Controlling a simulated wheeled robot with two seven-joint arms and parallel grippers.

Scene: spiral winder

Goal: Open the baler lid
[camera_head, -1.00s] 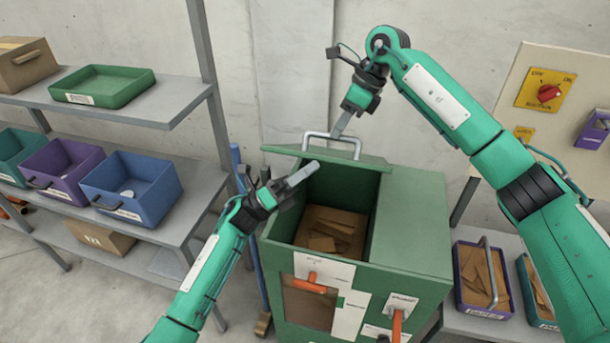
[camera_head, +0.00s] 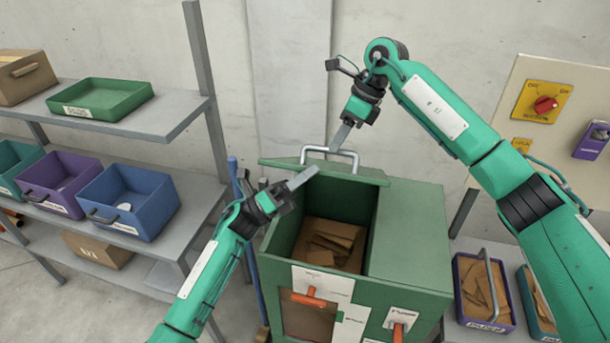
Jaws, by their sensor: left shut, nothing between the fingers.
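The green baler (camera_head: 412,240) stands in the middle with its left compartment open at the top, and brown cardboard (camera_head: 330,245) lies inside. The baler lid (camera_head: 350,174) is raised along the back edge of the opening, with a grey bar handle (camera_head: 346,153) on its far side. My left gripper (camera_head: 305,178) is shut and empty, its fingertips over the opening, in front of the lid. My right gripper (camera_head: 338,142) points down at the handle from behind. Its fingertips overlap the handle in the picture; whether they grip it is unclear.
A grey shelf (camera_head: 165,115) on the left holds a green tray (camera_head: 100,97), a purple bin (camera_head: 62,182) and a blue bin (camera_head: 130,195). A panel with a red knob (camera_head: 546,104) is on the right wall. A bin of cardboard (camera_head: 482,290) sits right of the baler.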

